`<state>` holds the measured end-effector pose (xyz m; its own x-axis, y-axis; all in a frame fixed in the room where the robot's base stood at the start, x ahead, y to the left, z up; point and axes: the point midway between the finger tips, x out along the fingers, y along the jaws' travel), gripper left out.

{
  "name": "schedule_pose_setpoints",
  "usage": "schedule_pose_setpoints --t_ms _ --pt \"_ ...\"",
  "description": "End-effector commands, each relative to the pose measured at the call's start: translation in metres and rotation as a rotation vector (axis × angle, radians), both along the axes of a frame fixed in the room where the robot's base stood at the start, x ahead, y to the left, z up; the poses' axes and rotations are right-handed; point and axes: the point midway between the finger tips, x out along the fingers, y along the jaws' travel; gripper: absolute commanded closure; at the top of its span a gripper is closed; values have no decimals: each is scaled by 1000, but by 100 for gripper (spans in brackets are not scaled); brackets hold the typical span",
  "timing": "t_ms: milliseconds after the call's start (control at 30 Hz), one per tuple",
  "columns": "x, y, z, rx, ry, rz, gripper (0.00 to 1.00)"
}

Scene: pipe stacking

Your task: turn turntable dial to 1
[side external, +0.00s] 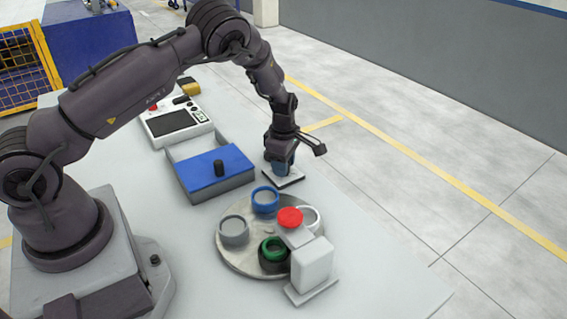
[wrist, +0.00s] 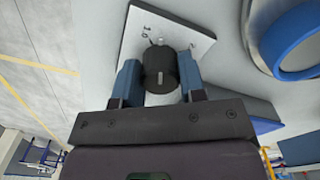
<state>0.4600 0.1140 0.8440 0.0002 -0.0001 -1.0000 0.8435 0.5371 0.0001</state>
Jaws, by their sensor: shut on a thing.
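The dial (wrist: 158,67) is a dark knob on a white plate (wrist: 160,20), seen in the wrist view between the blue fingers of my gripper (wrist: 160,78). The gripper is shut on the knob. The grey round turntable (side external: 226,256) stands nearer the camera and carries blue, grey, white and green rings.
A red-topped white stand (side external: 312,265) overhangs the turntable's right side. A box with a blue lid and black knob (side external: 232,165) lies left of the dial. A white panel with a dark screen (side external: 172,122) is behind it. Bare table lies right of the turntable.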

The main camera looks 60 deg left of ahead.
Motion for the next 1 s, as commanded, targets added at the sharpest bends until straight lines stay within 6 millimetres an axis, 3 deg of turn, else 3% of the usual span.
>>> schedule_pose_setpoints --t_ms 500,1000 --pt "1 0 1 0 -1 356 86" --pt "0 1 1 0 -1 434 86"
